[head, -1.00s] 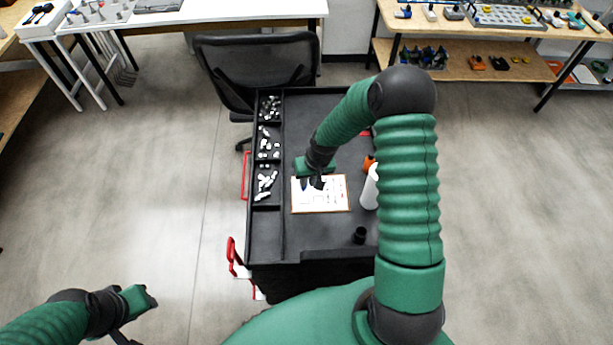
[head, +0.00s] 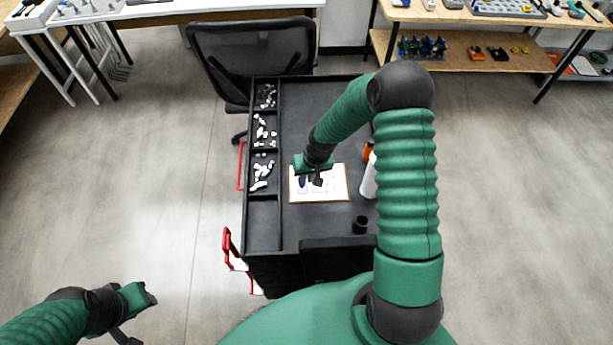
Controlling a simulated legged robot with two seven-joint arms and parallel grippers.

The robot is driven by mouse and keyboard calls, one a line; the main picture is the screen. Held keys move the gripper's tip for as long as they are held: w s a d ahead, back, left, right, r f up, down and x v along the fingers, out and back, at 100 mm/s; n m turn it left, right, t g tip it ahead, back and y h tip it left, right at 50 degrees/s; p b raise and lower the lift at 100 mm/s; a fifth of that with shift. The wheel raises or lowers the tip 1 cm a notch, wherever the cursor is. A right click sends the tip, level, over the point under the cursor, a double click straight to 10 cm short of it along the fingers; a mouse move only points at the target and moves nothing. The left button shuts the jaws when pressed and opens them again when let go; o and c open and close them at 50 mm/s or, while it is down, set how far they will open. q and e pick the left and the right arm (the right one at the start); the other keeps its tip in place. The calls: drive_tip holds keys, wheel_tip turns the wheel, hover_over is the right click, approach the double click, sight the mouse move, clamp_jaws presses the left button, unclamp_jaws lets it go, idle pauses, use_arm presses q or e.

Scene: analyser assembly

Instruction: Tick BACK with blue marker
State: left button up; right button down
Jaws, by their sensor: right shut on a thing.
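A white sheet on an orange-edged board (head: 336,186) lies on the black cart top. Its printed words are too small to read. My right gripper (head: 311,182) is over the upper left part of the sheet, pointing down, and is shut on a thin dark thing. This seems to be the blue marker, mostly hidden by the fingers. I cannot tell if its tip touches the paper or if a tick is there. My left gripper (head: 140,316) is open and empty, low at the left, away from the cart.
A white bottle (head: 368,180) stands right of the sheet, with an orange thing (head: 368,151) behind it. A black cup (head: 360,225) stands nearer me. Compartments with small white parts (head: 262,172) line the cart's left side. A chair (head: 250,60) stands behind.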

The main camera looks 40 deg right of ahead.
drive_tip(key=shift+d+f, duration=0.2)
drive_tip(key=shift+f, duration=0.1)
drive_tip(key=shift+a+f+b, duration=0.1)
drive_tip(key=shift+f+b, duration=0.1)
drive_tip(key=shift+b, duration=0.15)
idle(1.1)
drive_tip(key=w+p+v, duration=0.1)
drive_tip(key=p+v, duration=0.5)
drive_tip(key=shift+a+r, duration=0.2)
drive_tip(key=shift+r, duration=0.3)
